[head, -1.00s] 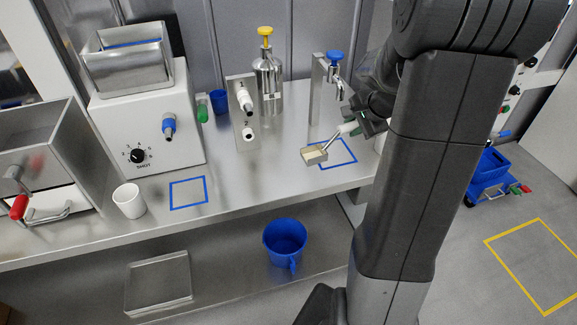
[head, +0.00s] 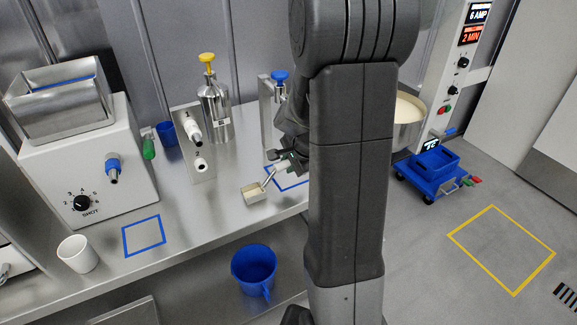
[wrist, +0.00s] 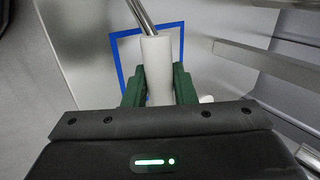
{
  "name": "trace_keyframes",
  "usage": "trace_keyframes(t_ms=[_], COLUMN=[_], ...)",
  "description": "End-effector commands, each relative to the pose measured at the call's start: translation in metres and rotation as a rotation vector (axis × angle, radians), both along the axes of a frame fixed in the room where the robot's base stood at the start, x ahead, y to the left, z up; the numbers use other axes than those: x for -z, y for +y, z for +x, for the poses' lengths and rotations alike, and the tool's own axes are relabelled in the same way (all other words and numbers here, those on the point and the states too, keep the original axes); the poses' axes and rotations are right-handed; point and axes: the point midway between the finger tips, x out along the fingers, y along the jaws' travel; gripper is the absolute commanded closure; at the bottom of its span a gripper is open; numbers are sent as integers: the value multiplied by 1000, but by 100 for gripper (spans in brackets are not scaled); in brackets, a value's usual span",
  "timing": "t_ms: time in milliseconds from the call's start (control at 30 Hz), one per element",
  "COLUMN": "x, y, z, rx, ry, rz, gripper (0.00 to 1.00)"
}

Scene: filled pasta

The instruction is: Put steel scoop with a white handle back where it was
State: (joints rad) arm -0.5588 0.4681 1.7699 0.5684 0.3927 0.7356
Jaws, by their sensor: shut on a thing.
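The steel scoop (head: 254,193) is held by my gripper (head: 285,164) over the front edge area of the steel bench. Its pan holds something pale cream and looks about level. In the wrist view my green-padded gripper (wrist: 159,88) is shut on the scoop's white handle (wrist: 157,70), with the steel shaft (wrist: 142,14) running up out of the picture. A blue square outline (head: 290,178) on the bench lies just behind and right of the scoop, partly hidden by my arm. It also shows beyond the handle in the wrist view (wrist: 122,60).
A second blue square (head: 143,236) lies empty on the bench, beside a white cup (head: 77,254). Dispensers with yellow (head: 208,58) and blue (head: 280,76) tops stand behind. A blue jug (head: 254,270) sits on the lower shelf. A vat of pale contents (head: 408,112) stands right of my arm.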

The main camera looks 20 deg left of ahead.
Motion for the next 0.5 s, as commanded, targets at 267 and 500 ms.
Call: trace_keyframes(t_ms=[267, 500], x=[7, 9], y=[0, 0], z=[0, 0], rx=[1, 0], ry=[-1, 0], rz=[0, 0], gripper=[99, 60])
